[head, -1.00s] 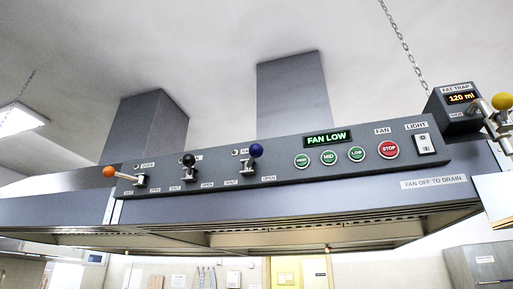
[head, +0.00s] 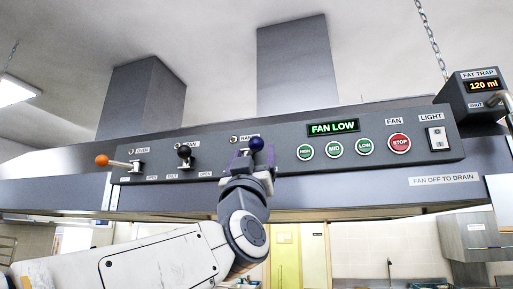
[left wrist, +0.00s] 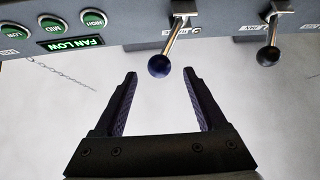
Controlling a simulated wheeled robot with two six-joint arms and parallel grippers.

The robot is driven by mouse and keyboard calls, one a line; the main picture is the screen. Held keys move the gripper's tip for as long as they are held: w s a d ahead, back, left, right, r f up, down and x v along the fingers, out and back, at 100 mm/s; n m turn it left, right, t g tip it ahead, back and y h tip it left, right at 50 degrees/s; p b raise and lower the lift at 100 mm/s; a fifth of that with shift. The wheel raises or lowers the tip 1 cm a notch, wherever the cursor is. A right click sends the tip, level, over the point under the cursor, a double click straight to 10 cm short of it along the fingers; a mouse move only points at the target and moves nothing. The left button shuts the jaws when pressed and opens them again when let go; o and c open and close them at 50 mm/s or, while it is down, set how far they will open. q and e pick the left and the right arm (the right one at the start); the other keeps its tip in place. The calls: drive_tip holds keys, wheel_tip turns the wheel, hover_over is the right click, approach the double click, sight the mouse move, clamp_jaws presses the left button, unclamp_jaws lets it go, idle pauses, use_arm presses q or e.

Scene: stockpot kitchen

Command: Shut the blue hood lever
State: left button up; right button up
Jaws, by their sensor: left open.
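The blue hood lever has a dark blue ball knob (head: 256,143) on a short metal stem, mounted on the grey hood panel. The stem points up and leans a little right, toward the OPEN side. My left gripper (head: 252,155) is open in front of this lever and hides its base and nearby labels in the head view. In the left wrist view, which is upside down, the blue knob (left wrist: 159,66) sits between the tips of my open left gripper (left wrist: 160,74), with gaps on both sides. My right gripper is not in view.
A black-knobbed lever (head: 184,151) stands upright to the left, and an orange-knobbed lever (head: 102,160) points left beyond it. Right of the blue lever are the green FAN LOW display (head: 333,128), several fan buttons, the red STOP button (head: 399,143) and the light switch (head: 438,138).

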sight(257, 139)
use_arm(q)
drive_tip(key=p+x, duration=0.5)
drive_tip(key=x, duration=0.2)
drive_tip(key=shift+r, duration=0.15)
drive_tip(key=shift+w+d+r+p, duration=0.1)
drive_tip(key=shift+w+r+p, duration=0.2)
drive_tip(key=shift+w+p, duration=0.25)
clamp_jaws()
idle(0.8)
